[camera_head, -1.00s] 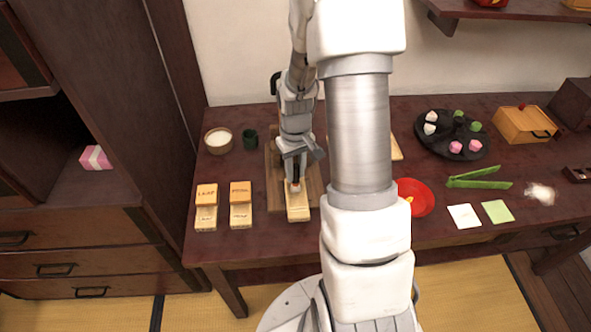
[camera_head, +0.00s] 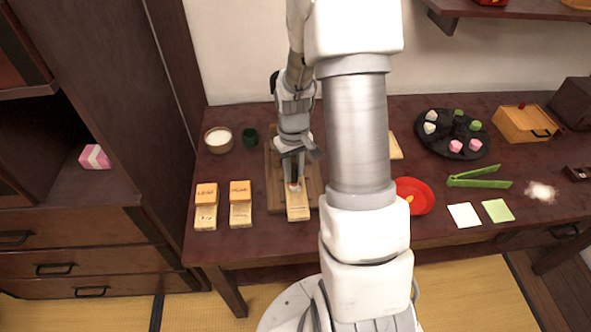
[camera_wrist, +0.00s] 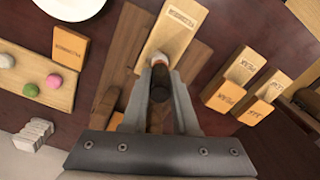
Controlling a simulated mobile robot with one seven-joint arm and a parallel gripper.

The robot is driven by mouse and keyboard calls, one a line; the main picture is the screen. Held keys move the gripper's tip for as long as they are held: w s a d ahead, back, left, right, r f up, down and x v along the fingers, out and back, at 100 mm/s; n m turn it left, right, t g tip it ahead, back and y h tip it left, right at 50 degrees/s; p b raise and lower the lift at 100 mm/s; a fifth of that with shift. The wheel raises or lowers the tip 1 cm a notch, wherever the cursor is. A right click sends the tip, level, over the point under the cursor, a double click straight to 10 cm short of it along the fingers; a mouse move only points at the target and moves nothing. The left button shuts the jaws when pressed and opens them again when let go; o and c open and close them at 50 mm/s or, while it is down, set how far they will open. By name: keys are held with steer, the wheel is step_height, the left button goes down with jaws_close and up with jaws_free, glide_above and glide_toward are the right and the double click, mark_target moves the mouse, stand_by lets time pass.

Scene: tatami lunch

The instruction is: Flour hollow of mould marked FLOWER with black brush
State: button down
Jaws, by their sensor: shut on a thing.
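My gripper (camera_wrist: 160,92) is shut on the dark handle of the black brush (camera_wrist: 159,80), which has a reddish band and pale bristles. The bristle end is over the near part of a pale wooden mould (camera_wrist: 175,30) whose lettering appears to read FLOWER. The brush hides the hollow, and I cannot tell whether the bristles touch it. In the head view the same mould (camera_head: 298,213) lies at the front of a brown wooden board, under my gripper (camera_head: 293,178). A loose block (camera_wrist: 69,46) with similar lettering stands at left in the wrist view.
Two other moulds (camera_head: 205,218) (camera_head: 241,215) with lettered blocks lie left of the board (camera_head: 274,190). A red plate (camera_head: 414,196) and green tongs (camera_head: 479,178) are at right. My arm hides the middle.

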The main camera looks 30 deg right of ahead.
steer(key=shift+d, duration=0.25)
steer(key=shift+s+a, duration=0.15)
steer(key=shift+s, duration=0.15)
steer(key=shift+w+d, duration=0.1)
steer(key=shift+d, duration=0.2)
steer(key=shift+w+a+f, duration=0.1)
steer(key=shift+w+a, duration=0.05)
steer(key=shift+a, duration=0.25)
stand_by(0.3)
steer(key=shift+w+d, duration=0.1)
steer(key=shift+d, duration=0.15)
steer(key=shift+s+a, duration=0.15)
steer(key=shift+s, duration=0.2)
steer(key=shift+w, duration=0.2)
stand_by(0.3)
